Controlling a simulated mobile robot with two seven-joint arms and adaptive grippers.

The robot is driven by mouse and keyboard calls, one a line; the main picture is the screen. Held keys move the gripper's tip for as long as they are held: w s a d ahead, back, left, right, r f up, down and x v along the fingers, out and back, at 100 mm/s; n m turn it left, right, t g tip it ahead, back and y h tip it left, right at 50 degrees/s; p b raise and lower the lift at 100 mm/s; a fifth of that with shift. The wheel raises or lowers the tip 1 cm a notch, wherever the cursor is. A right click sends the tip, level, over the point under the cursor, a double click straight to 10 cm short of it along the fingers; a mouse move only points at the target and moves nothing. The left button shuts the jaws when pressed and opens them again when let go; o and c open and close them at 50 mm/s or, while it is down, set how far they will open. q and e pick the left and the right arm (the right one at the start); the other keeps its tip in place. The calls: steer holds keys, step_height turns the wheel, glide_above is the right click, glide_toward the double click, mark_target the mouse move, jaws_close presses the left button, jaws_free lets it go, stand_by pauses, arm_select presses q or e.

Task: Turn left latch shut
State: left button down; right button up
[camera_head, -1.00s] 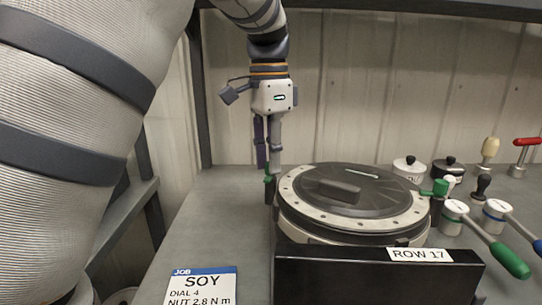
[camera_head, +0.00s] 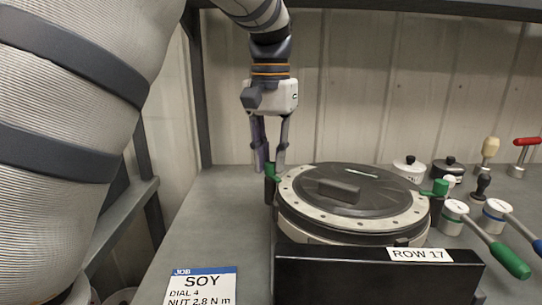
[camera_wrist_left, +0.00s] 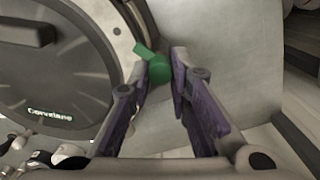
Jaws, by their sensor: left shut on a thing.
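The left latch (camera_head: 270,176), a small green lever on a round green knob, sits at the left rim of the round seed meter (camera_head: 350,200). My left gripper (camera_head: 268,168) points down over it from behind and is shut on it. In the left wrist view, the green latch (camera_wrist_left: 157,68) sits between the two fingertips (camera_wrist_left: 164,72), with its lever pointing toward the meter's rim. A second green latch (camera_head: 440,187) is at the meter's right side. The meter's dark lid (camera_head: 345,188) is on. My right gripper is not in view.
A black block labelled ROW 17 (camera_head: 375,280) stands in front of the meter. A SOY job card (camera_head: 203,287) lies front left. Handled tools, including a green-handled one (camera_head: 510,260), and small lidded pots (camera_head: 410,168) stand right. The grey bench (camera_head: 225,220) is clear at left.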

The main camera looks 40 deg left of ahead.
mark_target(272, 162)
arm_select(q)
steer(key=n, duration=0.4)
steer(key=shift+n, duration=2.6)
steer(key=c, duration=1.5)
jaws_free()
steer(key=shift+o, duration=0.2)
step_height(272, 162, up, 12)
steer(key=shift+w, duration=0.25)
